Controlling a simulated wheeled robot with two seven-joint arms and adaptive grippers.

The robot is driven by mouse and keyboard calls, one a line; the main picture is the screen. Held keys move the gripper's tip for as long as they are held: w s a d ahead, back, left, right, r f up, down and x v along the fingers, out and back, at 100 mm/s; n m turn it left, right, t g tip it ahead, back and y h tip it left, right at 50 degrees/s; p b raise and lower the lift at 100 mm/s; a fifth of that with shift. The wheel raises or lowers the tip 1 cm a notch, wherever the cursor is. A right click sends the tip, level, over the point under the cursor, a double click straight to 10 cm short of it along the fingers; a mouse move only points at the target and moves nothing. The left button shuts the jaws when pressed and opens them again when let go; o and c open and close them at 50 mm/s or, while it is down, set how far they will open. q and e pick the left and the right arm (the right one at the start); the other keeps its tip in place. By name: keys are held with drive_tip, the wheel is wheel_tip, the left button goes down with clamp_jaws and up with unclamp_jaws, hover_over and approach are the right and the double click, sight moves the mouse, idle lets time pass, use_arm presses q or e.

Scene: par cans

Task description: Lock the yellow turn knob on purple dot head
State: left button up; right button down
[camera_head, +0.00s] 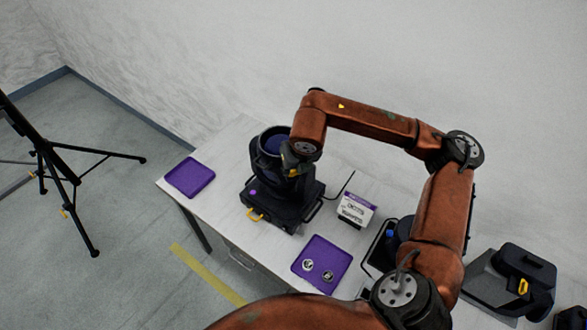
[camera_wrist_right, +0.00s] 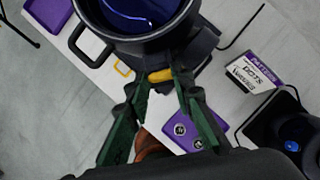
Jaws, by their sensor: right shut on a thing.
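The purple dot head (camera_head: 272,208) is a black stage light on the white table, with a purple dot (camera_head: 253,191) on its base. Its round barrel (camera_wrist_right: 140,32) with a dark blue lens fills the top of the right wrist view. The yellow turn knob (camera_wrist_right: 160,76) is on the head's side, just below the barrel in that view. My right gripper (camera_wrist_right: 162,80) has its green fingers on both sides of the knob and is shut on it. In the head view my right gripper (camera_head: 291,168) is at the head's near right side, partly hidden by its wrist. My left gripper is out of view.
A purple tray (camera_head: 335,250) with two small round discs lies in front of the head; an empty purple tray (camera_head: 190,177) lies left. A pattern dots box (camera_head: 356,210) stands right. Another black head (camera_head: 515,280) is at far right. A tripod (camera_head: 55,165) stands on the floor.

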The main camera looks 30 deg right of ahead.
drive_tip(key=n+b, duration=0.2)
drive_tip(key=n+y+b, duration=0.1)
drive_tip(key=shift+d+f, duration=0.2)
drive_tip(key=shift+d, duration=0.05)
drive_tip(key=shift+n+y+b, duration=0.5)
drive_tip(key=shift+n+b, duration=0.05)
drive_tip(key=shift+n, duration=0.45)
drive_tip(key=n, duration=0.1)
drive_tip(key=n+y+b, duration=0.1)
drive_tip(key=shift+w+d+r+n, duration=0.1)
drive_tip(key=shift+d+n, duration=0.05)
drive_tip(key=shift+n, duration=0.25)
drive_tip(key=n, duration=0.2)
drive_tip(key=n+g+y, duration=0.1)
drive_tip(key=n, duration=0.1)
drive_tip(key=shift+w+d+r, duration=0.1)
drive_tip(key=shift+d+r, duration=0.05)
drive_tip(key=n, duration=0.2)
drive_tip(key=n+g, duration=0.1)
drive_tip(key=n, duration=0.1)
drive_tip(key=n+g+y, duration=0.1)
drive_tip(key=n, duration=0.1)
drive_tip(key=shift+w+d, duration=0.1)
drive_tip(key=shift+w, duration=0.15)
